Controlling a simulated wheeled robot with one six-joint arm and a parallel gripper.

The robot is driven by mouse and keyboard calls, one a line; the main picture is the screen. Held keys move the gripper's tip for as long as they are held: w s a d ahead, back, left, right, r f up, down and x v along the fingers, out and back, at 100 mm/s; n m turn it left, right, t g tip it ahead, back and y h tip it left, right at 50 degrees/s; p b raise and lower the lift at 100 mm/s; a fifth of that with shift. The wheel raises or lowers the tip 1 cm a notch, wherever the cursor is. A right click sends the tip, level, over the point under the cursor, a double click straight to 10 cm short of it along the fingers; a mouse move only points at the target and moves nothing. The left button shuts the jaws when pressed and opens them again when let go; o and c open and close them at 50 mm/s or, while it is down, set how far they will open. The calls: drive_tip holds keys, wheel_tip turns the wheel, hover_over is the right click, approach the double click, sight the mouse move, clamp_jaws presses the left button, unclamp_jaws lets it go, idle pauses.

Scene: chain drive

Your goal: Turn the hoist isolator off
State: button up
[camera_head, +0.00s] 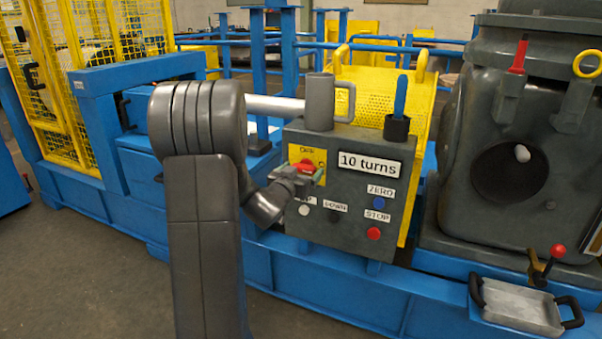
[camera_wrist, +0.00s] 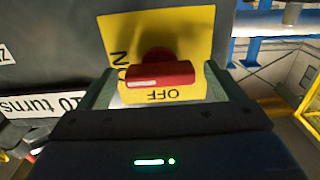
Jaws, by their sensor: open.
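The hoist isolator is a red rotary handle (camera_head: 305,166) on a yellow plate (camera_head: 317,156) at the upper left of the grey control box (camera_head: 345,225). In the wrist view, the red handle (camera_wrist: 160,75) lies level, its white mark toward the left, where part of the ON label shows. The OFF label reads upside down below the handle on the plate (camera_wrist: 200,30). My gripper (camera_head: 303,176) is at the isolator, open. In the wrist view its fingers (camera_wrist: 163,86) stand apart, one beyond each end of the handle; I cannot tell whether they touch it.
The box bears a "10 turns" sign (camera_head: 369,164), a blue ZERO button (camera_head: 379,202), a red STOP button (camera_head: 374,233), and white and black buttons below the isolator. A grey mug (camera_head: 320,103) and a cup with a blue-handled tool (camera_head: 397,125) stand on top.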

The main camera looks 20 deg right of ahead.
drive_tip(key=c, duration=1)
